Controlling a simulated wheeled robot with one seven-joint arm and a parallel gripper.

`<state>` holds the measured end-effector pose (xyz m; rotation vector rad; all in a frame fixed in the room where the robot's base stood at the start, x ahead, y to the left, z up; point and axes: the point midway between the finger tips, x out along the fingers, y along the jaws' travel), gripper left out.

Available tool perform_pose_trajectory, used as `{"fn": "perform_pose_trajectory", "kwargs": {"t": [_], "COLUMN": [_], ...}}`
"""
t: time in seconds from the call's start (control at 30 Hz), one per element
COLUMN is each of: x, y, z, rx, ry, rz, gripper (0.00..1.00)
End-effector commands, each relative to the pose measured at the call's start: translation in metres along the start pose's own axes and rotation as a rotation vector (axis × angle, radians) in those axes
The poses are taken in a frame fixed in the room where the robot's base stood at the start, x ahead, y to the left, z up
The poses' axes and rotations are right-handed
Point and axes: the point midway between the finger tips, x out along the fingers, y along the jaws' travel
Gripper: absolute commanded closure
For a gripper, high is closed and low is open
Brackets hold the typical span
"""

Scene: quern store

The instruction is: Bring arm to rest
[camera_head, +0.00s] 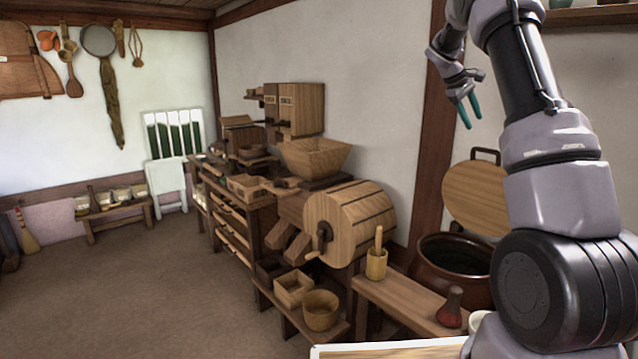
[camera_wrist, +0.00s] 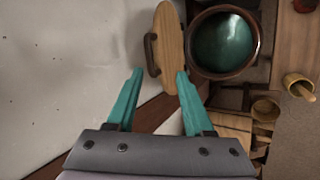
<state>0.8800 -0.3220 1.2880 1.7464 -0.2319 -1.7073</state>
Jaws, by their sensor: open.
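My gripper (camera_head: 468,110) is raised at the upper right in the head view, in front of the white wall. It points downward, with teal fingers. In the wrist view the two teal fingers (camera_wrist: 155,100) are spread apart with nothing between them. My arm is folded up on the right side of the head view, its elbow high and cut off by the top edge. The gripper touches nothing that I can see.
Below the gripper are a round wooden lid (camera_head: 474,198) with a handle and a large brown pot (camera_head: 425,268). A low bench (camera_head: 400,303) holds a mortar (camera_head: 376,264). A wooden drum (camera_head: 348,222) stands left. The floor (camera_head: 130,290) at left is clear.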

Motion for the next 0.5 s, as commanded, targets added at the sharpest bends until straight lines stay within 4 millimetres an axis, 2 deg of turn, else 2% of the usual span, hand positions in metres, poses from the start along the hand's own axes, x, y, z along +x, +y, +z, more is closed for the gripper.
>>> {"fn": "perform_pose_trajectory", "kwargs": {"t": [0.03,0.1,0.27,0.5], "x": [-0.023,-0.048,-0.103,-0.174], "y": [-0.006,-0.02,-0.057,-0.127], "z": [0.016,0.034,0.078,0.149], "rx": [0.053,0.122,0.274,0.48], "ry": [0.043,0.094,0.199,0.333], "rz": [-0.038,-0.095,-0.222,-0.41], "gripper": [0.48,0.48,0.48,0.48]}}
